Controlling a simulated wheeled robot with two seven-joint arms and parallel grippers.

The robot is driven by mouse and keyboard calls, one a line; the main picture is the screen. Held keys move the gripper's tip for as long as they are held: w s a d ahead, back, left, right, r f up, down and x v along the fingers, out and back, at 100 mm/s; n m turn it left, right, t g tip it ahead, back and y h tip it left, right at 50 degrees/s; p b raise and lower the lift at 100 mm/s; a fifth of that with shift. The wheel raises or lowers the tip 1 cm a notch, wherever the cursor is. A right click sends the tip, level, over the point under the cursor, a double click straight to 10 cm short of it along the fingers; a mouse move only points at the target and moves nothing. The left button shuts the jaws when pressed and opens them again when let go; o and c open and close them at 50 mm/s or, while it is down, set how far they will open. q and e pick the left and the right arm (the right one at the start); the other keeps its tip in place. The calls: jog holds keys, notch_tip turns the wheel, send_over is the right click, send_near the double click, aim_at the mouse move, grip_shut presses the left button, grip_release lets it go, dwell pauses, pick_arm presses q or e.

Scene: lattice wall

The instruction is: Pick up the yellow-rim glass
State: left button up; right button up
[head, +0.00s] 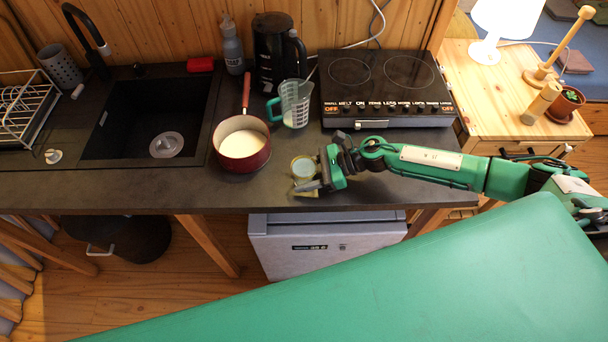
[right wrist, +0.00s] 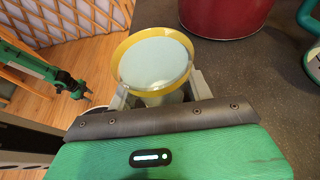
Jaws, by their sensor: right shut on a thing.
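The yellow-rim glass (right wrist: 155,62) stands upright between the fingers of my right gripper (right wrist: 157,98) in the right wrist view. It looks filled with something pale, up to near the rim. In the head view the glass (head: 303,168) is at the front edge of the dark counter, left of my right gripper (head: 308,180), which is shut on it. I cannot tell whether its base touches the counter. A green arm, my left, shows at the left of the right wrist view; its gripper (right wrist: 76,88) is small and its jaws are unclear.
A red pot (head: 242,146) with pale contents stands left of the glass. A measuring jug (head: 294,104) stands behind it, beside a black kettle (head: 276,55). A hob (head: 386,88) lies at the back right. A sink (head: 150,118) is at the left. The counter's front left is clear.

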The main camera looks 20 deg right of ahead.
notch_tip(320, 180, up, 28)
jog(key=b, duration=0.6)
